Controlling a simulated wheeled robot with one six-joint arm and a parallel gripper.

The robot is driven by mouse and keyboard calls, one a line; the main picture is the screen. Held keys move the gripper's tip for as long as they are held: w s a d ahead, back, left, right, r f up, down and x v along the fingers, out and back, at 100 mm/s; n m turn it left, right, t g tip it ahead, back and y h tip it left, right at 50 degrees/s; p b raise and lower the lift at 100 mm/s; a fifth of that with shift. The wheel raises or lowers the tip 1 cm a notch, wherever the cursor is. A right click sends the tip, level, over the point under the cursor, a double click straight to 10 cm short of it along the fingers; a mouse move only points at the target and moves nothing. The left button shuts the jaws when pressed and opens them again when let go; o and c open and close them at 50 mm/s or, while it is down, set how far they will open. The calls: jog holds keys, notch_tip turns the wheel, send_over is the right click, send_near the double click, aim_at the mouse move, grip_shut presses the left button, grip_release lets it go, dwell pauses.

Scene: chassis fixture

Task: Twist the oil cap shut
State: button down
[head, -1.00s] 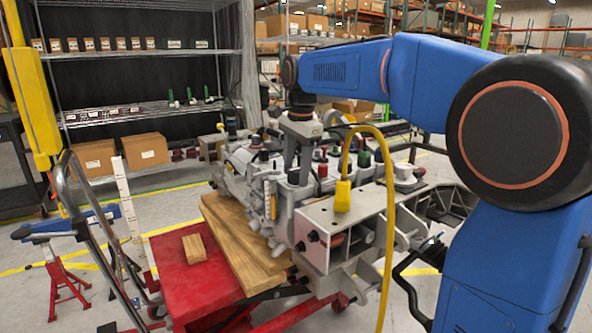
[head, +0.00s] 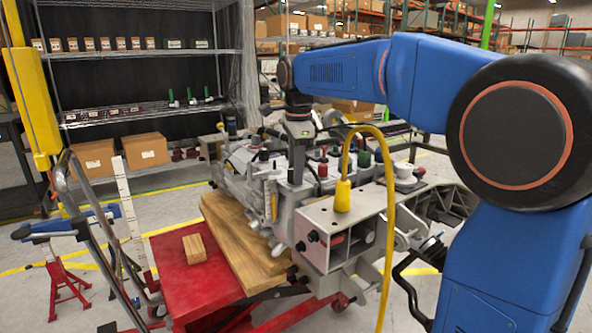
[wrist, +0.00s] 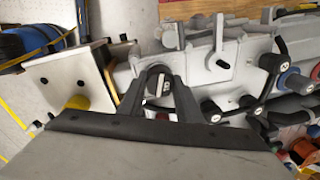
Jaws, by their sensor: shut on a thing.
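The oil cap (wrist: 158,84) is a dark round cap with a pale mark on top. In the wrist view it sits between the two fingers of my gripper (wrist: 158,92). My gripper is shut on it, with a finger along each side. In the head view my gripper (head: 297,178) points straight down over the grey engine assembly (head: 237,157). There the cap is hidden behind the fingers and nearby parts, and I cannot tell how far it is turned.
Several black-topped knobs (wrist: 211,111) and hoses stand close to the right of my gripper in the wrist view. A yellow cable (head: 391,220) loops in front of the metal bracket block (head: 322,220). Wooden boards (head: 240,240) lie on the red lift table (head: 200,283).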

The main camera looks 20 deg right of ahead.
jog(key=shift+m, duration=0.3)
jog(key=m, duration=0.3)
jog(key=shift+m+h, duration=0.3)
jog(key=shift+f, duration=0.1)
jog(key=shift+a+m, duration=0.1)
jog(key=shift+m, duration=1.9)
jog(key=c, duration=1.2)
grip_release()
